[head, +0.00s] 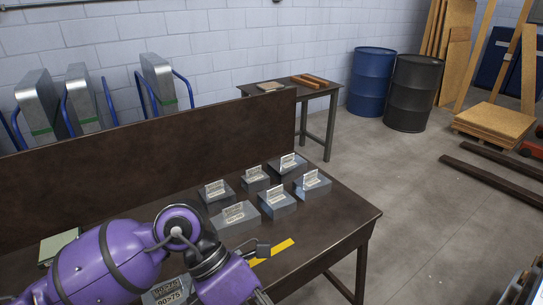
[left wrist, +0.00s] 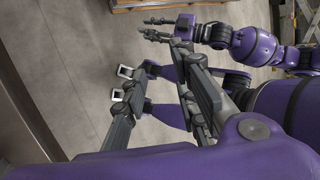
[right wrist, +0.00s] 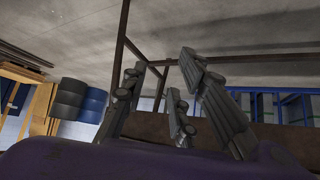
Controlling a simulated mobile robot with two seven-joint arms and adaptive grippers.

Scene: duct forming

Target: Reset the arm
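My left arm, purple, reaches in from the lower left of the head view over the dark work table (head: 345,215). Another gripper on a purple arm, seemingly the right one, also shows near the top of the left wrist view (left wrist: 158,28). My right arm cannot be made out in the head view.
Several labelled grey metal blocks (head: 278,203) stand on the table; one is partly behind my left arm. A yellow strip (head: 272,252) lies near the front. A tall dark panel (head: 150,150) runs along the back. A side table (head: 290,90) and drums (head: 372,78) stand beyond.

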